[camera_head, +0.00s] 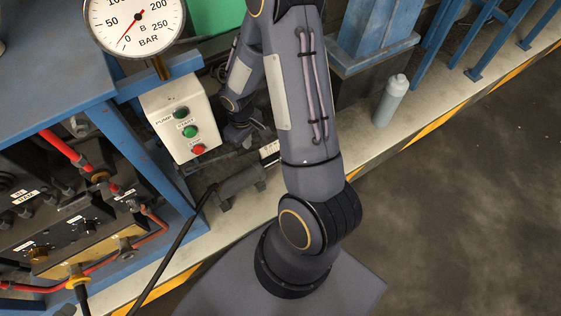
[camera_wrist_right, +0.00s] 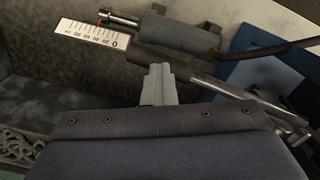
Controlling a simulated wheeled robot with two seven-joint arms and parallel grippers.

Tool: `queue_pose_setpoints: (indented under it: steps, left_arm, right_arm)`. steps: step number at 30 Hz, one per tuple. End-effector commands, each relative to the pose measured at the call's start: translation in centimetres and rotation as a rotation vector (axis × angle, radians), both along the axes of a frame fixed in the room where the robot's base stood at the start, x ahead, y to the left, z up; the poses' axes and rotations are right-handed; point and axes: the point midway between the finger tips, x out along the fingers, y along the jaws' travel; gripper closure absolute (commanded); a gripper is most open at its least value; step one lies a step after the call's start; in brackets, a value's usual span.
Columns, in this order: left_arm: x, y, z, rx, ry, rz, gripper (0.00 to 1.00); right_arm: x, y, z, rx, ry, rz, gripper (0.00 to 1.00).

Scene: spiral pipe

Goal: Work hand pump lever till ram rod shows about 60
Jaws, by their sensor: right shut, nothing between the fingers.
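In the head view the ram cylinder (camera_head: 238,186) lies on the pale floor strip below the button box. Its white scale (camera_head: 270,152) is partly covered by my arm. A shiny bar (camera_wrist_right: 250,98), possibly the pump lever, lies right of the fingers. My left gripper is out of view.
A pressure gauge (camera_head: 136,22) stands above the button box (camera_head: 181,122); its red needle points low. A blue bench (camera_head: 45,75) with red hoses is at left. A black hose (camera_head: 170,250) runs from the cylinder. A grey bottle (camera_head: 391,100) stands at right; dark floor beyond is clear.

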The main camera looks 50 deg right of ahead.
Motion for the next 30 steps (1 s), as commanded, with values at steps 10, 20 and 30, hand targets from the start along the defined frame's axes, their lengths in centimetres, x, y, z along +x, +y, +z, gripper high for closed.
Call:
queue_pose_setpoints:
  steps: [10,20,30]
  left_arm:
    - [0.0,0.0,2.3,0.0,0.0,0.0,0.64]
    - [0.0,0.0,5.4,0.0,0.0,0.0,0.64]
    - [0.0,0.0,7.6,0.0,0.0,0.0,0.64]
  right_arm:
    - [0.1,0.0,2.9,0.002,-0.003,0.002,1.0]
    - [0.0,-0.1,6.8,0.001,-0.002,0.001,1.0]
    - [-0.1,-0.3,9.8,0.001,0.0,0.001,1.0]
